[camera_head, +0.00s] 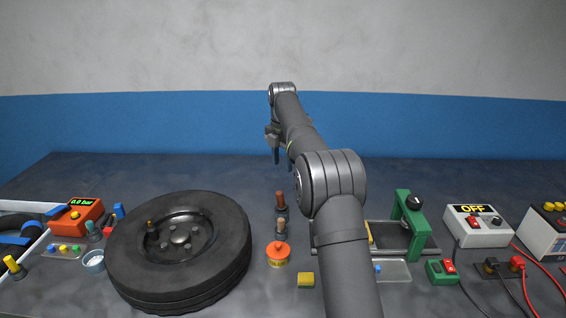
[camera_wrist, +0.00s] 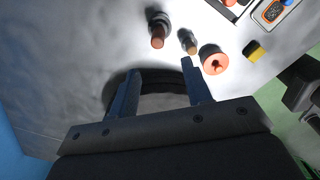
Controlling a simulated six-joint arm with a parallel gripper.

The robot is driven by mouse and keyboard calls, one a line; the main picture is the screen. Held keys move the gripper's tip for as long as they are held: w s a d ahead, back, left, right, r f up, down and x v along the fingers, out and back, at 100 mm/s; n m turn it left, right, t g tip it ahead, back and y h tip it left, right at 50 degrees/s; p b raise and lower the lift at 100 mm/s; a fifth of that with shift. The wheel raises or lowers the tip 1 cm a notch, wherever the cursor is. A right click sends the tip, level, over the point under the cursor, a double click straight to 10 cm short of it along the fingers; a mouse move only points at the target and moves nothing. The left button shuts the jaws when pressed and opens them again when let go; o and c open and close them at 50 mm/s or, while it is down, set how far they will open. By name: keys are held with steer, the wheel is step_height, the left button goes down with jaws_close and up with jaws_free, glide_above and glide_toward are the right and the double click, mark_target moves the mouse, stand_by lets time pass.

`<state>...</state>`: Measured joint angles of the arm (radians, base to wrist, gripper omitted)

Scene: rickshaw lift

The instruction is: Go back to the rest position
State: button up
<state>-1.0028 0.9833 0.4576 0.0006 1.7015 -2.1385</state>
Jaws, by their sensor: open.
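My gripper (camera_head: 273,148) hangs at the end of my raised arm, near the back of the bench in the head view and well above its top. In the wrist view the gripper (camera_wrist: 160,70) has its two dark fingers apart, with nothing between them. A black wheel with a tyre (camera_head: 125,260) lies flat on the bench, left of my arm. A dark round shape, probably this tyre (camera_wrist: 160,88), shows behind the fingers in the wrist view.
Two small brown-topped bottles (camera_head: 281,205), an orange pot (camera_head: 278,255) and a yellow block (camera_head: 306,280) stand between wheel and arm. Right are a green clamp device (camera_head: 418,230), an OFF box (camera_head: 478,238) and cables. An orange gauge (camera_head: 88,208) sits left. The back left bench is clear.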

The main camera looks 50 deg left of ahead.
mark_target(282, 193)
steer(key=shift+f, duration=0.1)
step_height(282, 193, down, 13)
steer(key=shift+f, duration=0.1)
steer(key=shift+r, duration=0.3)
stand_by(0.3)
